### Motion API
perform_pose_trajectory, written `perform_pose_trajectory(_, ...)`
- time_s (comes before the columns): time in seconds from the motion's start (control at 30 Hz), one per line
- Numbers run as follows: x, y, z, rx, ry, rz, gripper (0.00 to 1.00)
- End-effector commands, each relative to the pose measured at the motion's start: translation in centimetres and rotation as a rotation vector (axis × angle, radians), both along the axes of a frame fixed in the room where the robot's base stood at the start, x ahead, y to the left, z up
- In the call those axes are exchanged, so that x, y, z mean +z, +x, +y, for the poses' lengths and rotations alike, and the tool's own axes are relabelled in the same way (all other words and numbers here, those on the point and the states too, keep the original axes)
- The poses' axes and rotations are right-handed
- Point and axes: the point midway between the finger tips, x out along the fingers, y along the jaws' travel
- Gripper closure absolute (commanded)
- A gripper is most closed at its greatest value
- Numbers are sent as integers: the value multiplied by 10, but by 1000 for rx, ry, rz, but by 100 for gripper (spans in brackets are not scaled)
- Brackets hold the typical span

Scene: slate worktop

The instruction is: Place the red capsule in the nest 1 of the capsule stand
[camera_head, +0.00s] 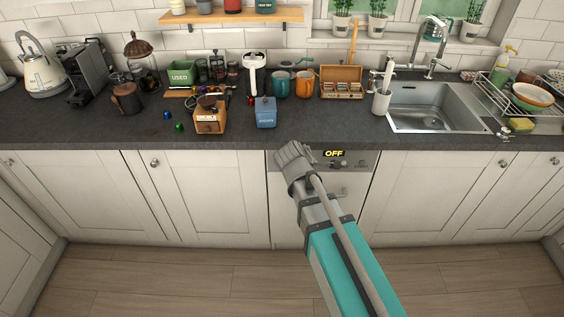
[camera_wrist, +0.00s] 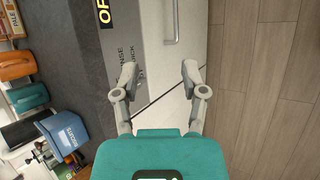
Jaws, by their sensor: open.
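My gripper (camera_head: 290,156) is in front of the worktop's front edge, by the dishwasher front. In the wrist view my gripper (camera_wrist: 158,74) has its two fingers wide apart with nothing between them. A small reddish thing (camera_head: 251,100) lies on the worktop behind the blue box; it may be the red capsule, but it is too small to be sure. A green capsule (camera_head: 179,127) and a blue capsule (camera_head: 166,115) lie on the worktop at the left. I cannot pick out the capsule stand or its nests for certain among the small items behind the wooden grinder.
A blue box (camera_head: 266,113) and a wooden grinder (camera_head: 209,118) stand near the front edge. Behind are a teal mug (camera_head: 281,84), an orange mug (camera_head: 304,84), a wooden tea box (camera_head: 342,82) and a green USED bin (camera_head: 181,74). The worktop (camera_head: 330,122) is clear right of the blue box.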

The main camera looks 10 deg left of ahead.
Motion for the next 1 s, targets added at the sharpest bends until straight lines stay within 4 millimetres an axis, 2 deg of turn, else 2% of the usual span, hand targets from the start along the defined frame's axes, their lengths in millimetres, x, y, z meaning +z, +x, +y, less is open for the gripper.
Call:
perform_pose_trajectory(0.03, -1, -3, -19, -74, 43, 13, 44)
perform_pose_trajectory(0.1, -4, -7, -40, -176, 105, 28, 44)
perform_pose_trajectory(0.5, -16, -43, -146, -773, 424, 105, 44)
perform_pose_trajectory(0.8, -17, -81, -206, -1225, 623, 156, 44)
perform_pose_trajectory(1.0, -15, -101, -230, -1455, 711, 183, 44)
